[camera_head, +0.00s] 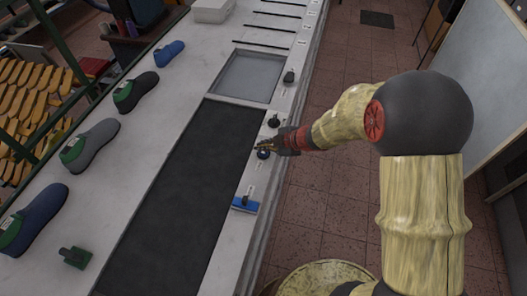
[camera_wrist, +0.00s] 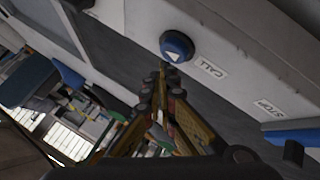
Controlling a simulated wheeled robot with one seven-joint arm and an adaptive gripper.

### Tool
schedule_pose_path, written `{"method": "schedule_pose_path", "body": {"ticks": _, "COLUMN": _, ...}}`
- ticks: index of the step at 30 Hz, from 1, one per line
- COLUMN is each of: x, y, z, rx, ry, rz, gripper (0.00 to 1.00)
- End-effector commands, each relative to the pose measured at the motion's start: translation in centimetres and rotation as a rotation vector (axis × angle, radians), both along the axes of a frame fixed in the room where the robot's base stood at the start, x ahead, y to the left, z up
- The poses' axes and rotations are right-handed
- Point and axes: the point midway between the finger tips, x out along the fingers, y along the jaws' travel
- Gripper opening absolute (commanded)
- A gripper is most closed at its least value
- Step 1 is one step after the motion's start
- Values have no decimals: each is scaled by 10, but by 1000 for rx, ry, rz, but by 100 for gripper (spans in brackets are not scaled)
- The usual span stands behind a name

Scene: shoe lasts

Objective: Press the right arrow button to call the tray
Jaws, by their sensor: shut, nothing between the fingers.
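A round blue button with a white arrow (camera_wrist: 177,46) sits in a dark ring on the pale bench edge, beside a "CALL" label (camera_wrist: 211,67). In the head view the button (camera_head: 263,154) is partly behind my gripper. My gripper (camera_head: 262,146) is shut and empty, its fingertips close to the button. In the wrist view the fingertips (camera_wrist: 160,78) show just below the button; I cannot tell whether they touch it. A grey, shallow tray-like rectangle (camera_head: 246,75) lies in the bench beyond the black belt.
A black belt (camera_head: 175,190) runs along the bench. A blue-topped part (camera_head: 245,204) lies nearer on the edge; dark knobs (camera_head: 274,120) (camera_head: 289,76) stand farther along. Several shoes on lasts (camera_head: 90,145) line the left side. A green-based part (camera_head: 75,257) sits near-left.

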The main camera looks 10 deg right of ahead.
Motion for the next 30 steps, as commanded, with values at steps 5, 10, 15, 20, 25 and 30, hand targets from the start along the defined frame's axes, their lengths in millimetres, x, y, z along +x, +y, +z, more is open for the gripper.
{"method": "schedule_pose_path", "body": {"ticks": 5, "x": 0, "y": 0, "z": -1, "rx": 0, "ry": 0, "rz": 0, "gripper": 0}}
{"method": "schedule_pose_path", "body": {"ticks": 10, "x": 0, "y": 0, "z": -7, "rx": 0, "ry": 0, "rz": 0, "gripper": 0}}
{"method": "schedule_pose_path", "body": {"ticks": 15, "x": 0, "y": 0, "z": -8, "rx": 0, "ry": 0, "rz": 0, "gripper": 0}}
{"method": "schedule_pose_path", "body": {"ticks": 20, "x": 0, "y": 0, "z": -8, "rx": 0, "ry": 0, "rz": 0, "gripper": 0}}
{"method": "schedule_pose_path", "body": {"ticks": 25, "x": 0, "y": 0, "z": -9, "rx": 0, "ry": 0, "rz": 0, "gripper": 0}}
{"method": "schedule_pose_path", "body": {"ticks": 30, "x": 0, "y": 0, "z": -11, "rx": 0, "ry": 0, "rz": 0, "gripper": 0}}
